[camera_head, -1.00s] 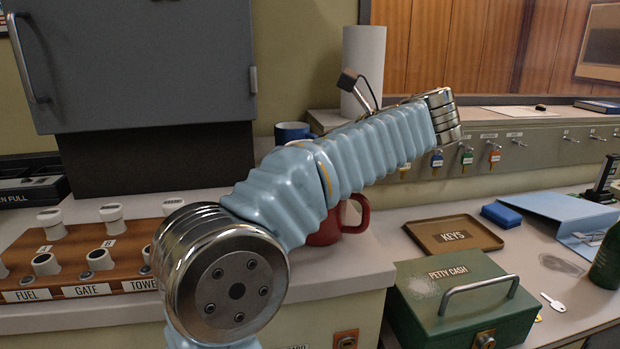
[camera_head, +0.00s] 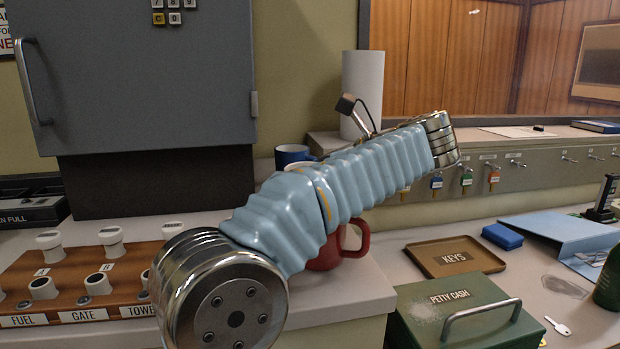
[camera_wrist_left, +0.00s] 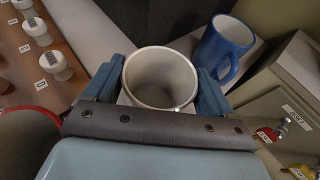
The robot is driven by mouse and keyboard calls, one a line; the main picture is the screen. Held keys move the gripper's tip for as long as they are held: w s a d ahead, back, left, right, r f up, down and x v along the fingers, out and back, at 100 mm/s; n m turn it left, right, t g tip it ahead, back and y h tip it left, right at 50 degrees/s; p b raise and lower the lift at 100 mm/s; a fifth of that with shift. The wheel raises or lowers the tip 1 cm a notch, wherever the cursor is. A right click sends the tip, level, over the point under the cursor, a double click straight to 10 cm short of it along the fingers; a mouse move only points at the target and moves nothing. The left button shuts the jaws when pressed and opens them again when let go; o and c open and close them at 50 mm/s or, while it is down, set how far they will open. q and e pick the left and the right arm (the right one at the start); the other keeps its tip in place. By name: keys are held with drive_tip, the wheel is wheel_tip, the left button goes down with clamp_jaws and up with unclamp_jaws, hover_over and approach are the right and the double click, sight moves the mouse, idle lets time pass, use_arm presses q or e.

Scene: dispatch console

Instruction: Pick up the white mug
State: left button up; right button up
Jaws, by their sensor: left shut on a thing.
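The white mug (camera_wrist_left: 160,78) is upright between the two blue fingers of my left gripper (camera_wrist_left: 160,88) in the left wrist view. The gripper is shut on it, one finger on each side, and its inside looks empty. In the head view my left arm hides the gripper and nearly all of the white mug. I cannot tell from these views how far its base is from the counter. My right gripper is in neither view.
A blue mug (camera_wrist_left: 226,45) stands close beyond the white one, also in the head view (camera_head: 290,155). A red mug (camera_head: 345,246) stands on the counter behind my arm.

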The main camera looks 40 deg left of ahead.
use_arm(q)
drive_tip(key=shift+r, duration=0.5)
drive_tip(key=d+r+p, duration=0.1)
drive_tip(key=d+r, duration=0.3)
drive_tip(key=r, duration=0.3)
drive_tip(key=shift+s+d+r, duration=0.25)
drive_tip(key=shift+s+d, duration=0.1)
drive_tip(key=shift+d, duration=0.05)
drive_tip(key=d+r, duration=0.1)
drive_tip(key=d, duration=0.1)
drive_tip(key=d+r, duration=0.1)
drive_tip(key=d, duration=0.1)
drive_tip(key=s+d+r, duration=0.1)
drive_tip(key=d, duration=0.1)
drive_tip(key=shift+d+r, duration=0.1)
drive_tip(key=shift+d, duration=0.2)
drive_tip(key=shift+c, duration=0.8)
drive_tip(key=shift+s+d+r, duration=0.2)
drive_tip(key=shift+d, duration=0.05)
drive_tip(key=shift+s+d+r, duration=0.1)
drive_tip(key=shift+d+r, duration=0.15)
drive_tip(key=shift+d, duration=0.5)
drive_tip(key=c, duration=0.3)
drive_tip(key=shift+d, duration=0.15)
drive_tip(key=shift+r, duration=0.1)
